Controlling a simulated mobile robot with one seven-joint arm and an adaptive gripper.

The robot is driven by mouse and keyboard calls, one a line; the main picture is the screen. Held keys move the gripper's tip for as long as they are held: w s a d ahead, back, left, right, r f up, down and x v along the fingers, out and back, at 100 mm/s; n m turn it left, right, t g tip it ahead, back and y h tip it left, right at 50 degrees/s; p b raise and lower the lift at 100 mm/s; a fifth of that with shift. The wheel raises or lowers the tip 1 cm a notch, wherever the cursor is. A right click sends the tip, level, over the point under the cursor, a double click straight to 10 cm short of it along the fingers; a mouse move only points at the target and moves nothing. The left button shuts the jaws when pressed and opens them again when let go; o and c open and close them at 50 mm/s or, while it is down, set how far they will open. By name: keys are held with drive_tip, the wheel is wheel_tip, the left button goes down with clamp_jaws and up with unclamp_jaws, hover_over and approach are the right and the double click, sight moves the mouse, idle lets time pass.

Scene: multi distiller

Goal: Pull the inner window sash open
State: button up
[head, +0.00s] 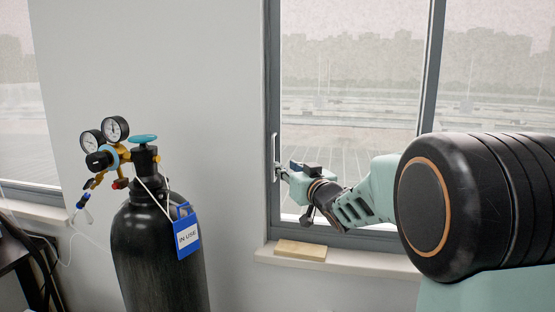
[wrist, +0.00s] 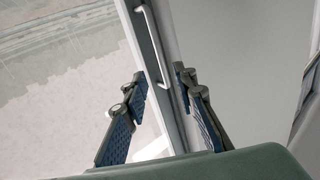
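The inner window sash (head: 273,205) has a grey frame around a large pane. A white bar handle (head: 276,158) stands upright on the left side of its frame. My gripper (head: 284,171) is at the lower part of this handle in the head view. In the wrist view the handle (wrist: 153,45) runs down toward the space between my fingers, and the sash frame (wrist: 169,60) lies behind it. My gripper (wrist: 161,85) is open, with a wide gap between its two fingers. The handle's lower end shows near the gap, and I cannot tell whether a finger touches it.
A black gas cylinder (head: 160,255) with gauges and a blue "IN USE" tag (head: 187,231) stands left of the window. A yellowish block (head: 300,249) lies on the window sill (head: 345,262) below my gripper. Bare wall (head: 205,110) lies between cylinder and window.

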sight(273, 158)
drive_tip(key=p+x, duration=0.1)
drive_tip(key=x, duration=0.8)
drive_tip(key=shift+w+a, duration=0.1)
drive_tip(key=shift+w, duration=0.2)
clamp_jaws()
